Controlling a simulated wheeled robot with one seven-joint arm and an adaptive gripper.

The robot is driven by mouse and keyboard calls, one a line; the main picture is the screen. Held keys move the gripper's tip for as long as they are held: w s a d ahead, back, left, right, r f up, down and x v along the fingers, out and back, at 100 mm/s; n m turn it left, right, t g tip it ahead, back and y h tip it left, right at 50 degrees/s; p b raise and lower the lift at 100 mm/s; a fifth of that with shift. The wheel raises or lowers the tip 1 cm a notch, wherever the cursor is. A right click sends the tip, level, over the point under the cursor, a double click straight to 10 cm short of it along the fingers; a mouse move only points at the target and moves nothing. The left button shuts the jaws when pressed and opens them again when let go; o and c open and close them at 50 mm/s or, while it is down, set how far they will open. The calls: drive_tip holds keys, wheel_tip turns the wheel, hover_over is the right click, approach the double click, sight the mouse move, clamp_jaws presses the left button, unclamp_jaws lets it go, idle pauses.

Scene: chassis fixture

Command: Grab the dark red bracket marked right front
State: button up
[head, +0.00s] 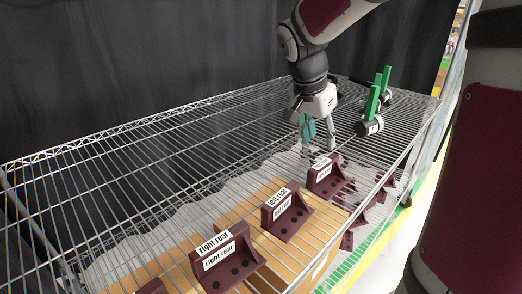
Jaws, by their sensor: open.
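Several dark red brackets with white labels stand in a row on the wire shelf. The nearest clearly labelled bracket (238,273) reads "right rear". The far bracket (327,181) also has a label too small to read, so I cannot tell which is marked right front. My gripper (319,151) is open and points down, just above and behind the far bracket in the picture. Nothing shows between its fingers, and I see no clear contact with the bracket.
Cardboard (180,222) shows around the brackets. The left of the wire shelf (130,165) is clear.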

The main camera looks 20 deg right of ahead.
sight(323, 163)
drive_tip(key=b+x, duration=0.1)
drive_tip(key=x, duration=0.5)
drive_tip(key=shift+f, duration=0.25)
drive_tip(key=shift+b+x, duration=1.05)
drive_tip(key=shift+x, duration=1.6)
drive_tip(key=shift+s, duration=0.1)
drive_tip(key=shift+f+b, duration=0.3)
drive_tip(key=shift+b, duration=0.1)
clamp_jaws()
